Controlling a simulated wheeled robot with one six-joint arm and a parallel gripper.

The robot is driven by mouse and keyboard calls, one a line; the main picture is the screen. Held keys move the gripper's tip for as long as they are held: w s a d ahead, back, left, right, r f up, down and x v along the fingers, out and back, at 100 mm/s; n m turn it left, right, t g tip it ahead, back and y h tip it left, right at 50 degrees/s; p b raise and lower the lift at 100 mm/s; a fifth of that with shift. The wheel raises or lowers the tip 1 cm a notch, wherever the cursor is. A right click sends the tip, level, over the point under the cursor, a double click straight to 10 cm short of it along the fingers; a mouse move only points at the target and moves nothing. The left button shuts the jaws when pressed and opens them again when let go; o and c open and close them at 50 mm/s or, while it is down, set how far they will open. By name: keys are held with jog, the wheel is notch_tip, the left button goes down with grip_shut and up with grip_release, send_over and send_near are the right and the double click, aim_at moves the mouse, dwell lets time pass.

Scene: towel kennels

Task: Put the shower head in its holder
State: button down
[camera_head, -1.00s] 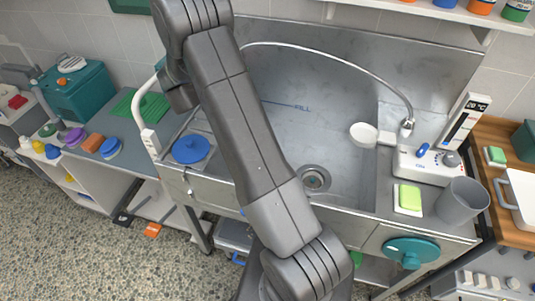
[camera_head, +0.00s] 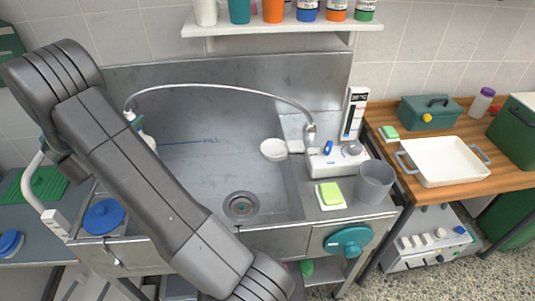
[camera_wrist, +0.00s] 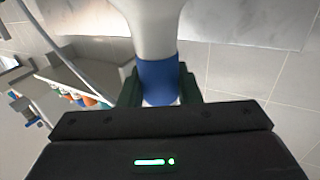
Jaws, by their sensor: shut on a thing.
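My gripper (camera_wrist: 160,92) is shut on the shower head (camera_wrist: 155,28) in the wrist view. Its white body widens away from the jaws, and a blue band sits between the dark green fingers. In the head view my arm hides most of the gripper and shower head over the left of the sink; a small blue-and-white part (camera_head: 130,115) shows where the hose (camera_head: 215,87) ends. The hose arches right to the fitting by the white control unit (camera_head: 335,160). A white round cup-like piece (camera_head: 273,149) juts left from that unit; I cannot tell if it is the holder.
The steel sink (camera_head: 210,170) is empty around its drain. A grey cup (camera_head: 375,182) and a green sponge (camera_head: 330,193) stand on its right ledge. A shelf (camera_head: 285,24) with several bottles hangs above. A white tray (camera_head: 445,160) lies on the wooden counter at right.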

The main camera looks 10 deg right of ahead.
jog(key=shift+r, duration=0.1)
jog(key=shift+r+p, duration=1.15)
jog(key=shift+r, duration=2.65)
jog(key=w+d, duration=0.2)
jog(key=d, duration=1.3)
jog(key=shift+b, duration=0.45)
jog(key=w+d+b, duration=0.1)
jog(key=d+b, duration=0.1)
jog(key=d, duration=1.3)
jog(key=shift+w, duration=0.35)
jog(key=w+d+b, duration=0.2)
jog(key=d+b, duration=0.2)
jog(key=d, duration=1)
jog(key=shift+d, duration=0.4)
jog(key=shift+s+f, duration=0.1)
jog(key=shift+f+b, duration=2.8)
jog(key=shift+f, duration=0.15)
